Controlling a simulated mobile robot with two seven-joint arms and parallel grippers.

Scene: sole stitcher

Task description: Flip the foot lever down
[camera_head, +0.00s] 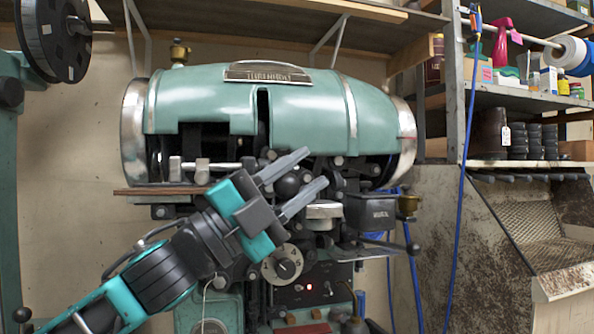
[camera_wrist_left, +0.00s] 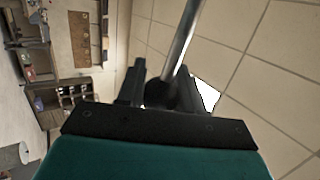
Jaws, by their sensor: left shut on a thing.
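The stitching machine (camera_head: 200,105) is a large green body with silver end bands and dark linkages beneath. My left gripper (camera_head: 312,170) reaches up from the lower left in front of these linkages. Its two grey fingers stand apart, shut around a black ball knob (camera_head: 289,185), which I take for the end of the foot lever. In the left wrist view, my left gripper (camera_wrist_left: 160,88) has the dark knob between its fingers. The lever's metal rod (camera_wrist_left: 182,42) runs up from it. In the head view the rod is hard to make out. My right gripper is not in view.
A dial (camera_head: 283,264) and a red-lit control panel (camera_head: 312,290) sit below the gripper. A blue cable (camera_head: 463,170) hangs before shelves. Green machinery stands at the left edge.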

